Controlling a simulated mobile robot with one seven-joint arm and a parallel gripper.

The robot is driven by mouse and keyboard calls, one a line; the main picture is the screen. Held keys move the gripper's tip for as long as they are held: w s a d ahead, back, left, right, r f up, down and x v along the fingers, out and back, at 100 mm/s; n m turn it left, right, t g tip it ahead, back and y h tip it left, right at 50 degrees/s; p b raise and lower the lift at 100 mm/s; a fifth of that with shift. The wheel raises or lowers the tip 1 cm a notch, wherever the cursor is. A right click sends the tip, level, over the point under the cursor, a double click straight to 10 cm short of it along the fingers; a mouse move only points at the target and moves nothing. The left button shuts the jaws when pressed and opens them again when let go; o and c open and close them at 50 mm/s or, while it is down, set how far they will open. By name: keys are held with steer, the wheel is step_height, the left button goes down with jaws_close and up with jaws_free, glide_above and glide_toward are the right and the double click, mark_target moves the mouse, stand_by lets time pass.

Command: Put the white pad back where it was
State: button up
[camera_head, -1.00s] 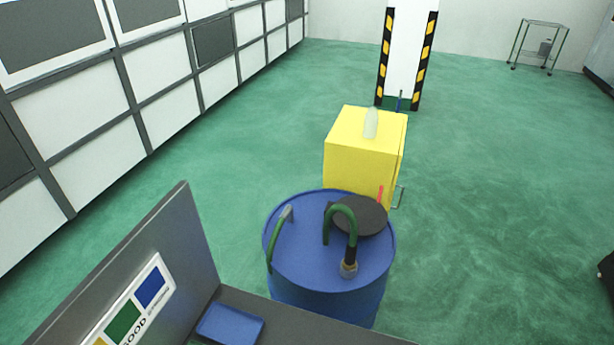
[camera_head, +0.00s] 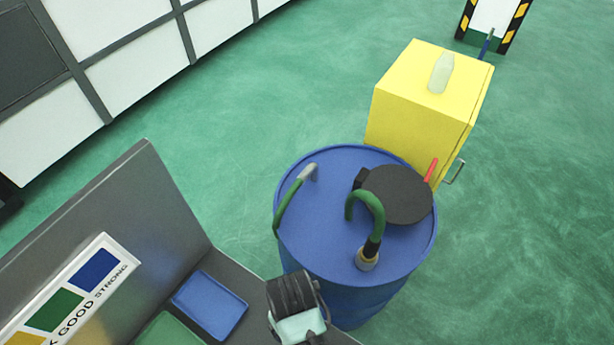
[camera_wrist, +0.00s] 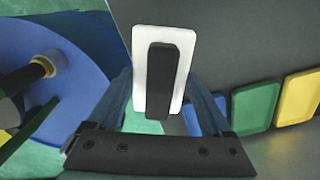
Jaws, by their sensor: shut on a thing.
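The white pad (camera_wrist: 141,75) is a flat white rectangle with a dark block on its face. It shows in the wrist view, between the fingers of my gripper (camera_wrist: 160,78), which is shut on it. The pad is over the grey bench and the edge of a blue tray, and its height above them is hard to judge. The pad does not show clearly in the head view.
A grey bench (camera_head: 236,272) bears a blue tray (camera_head: 210,304) and a green tray (camera_head: 168,333); a yellow tray (camera_wrist: 300,96) shows in the wrist view. A blue drum (camera_head: 325,225) with hoses stands beyond, before a yellow cabinet (camera_head: 408,105) with a bottle (camera_head: 441,73).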

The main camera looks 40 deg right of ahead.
steer(key=f, duration=0.4)
steer(key=shift+s+a+f, duration=0.1)
steer(key=shift+s+a, duration=0.05)
steer(key=shift+a, duration=0.05)
steer(key=shift+f, duration=2.35)
steer(key=shift+f, duration=0.15)
steer(key=o, duration=1.1)
step_height(320, 180, up, 12)
steer(key=shift+r, duration=0.2)
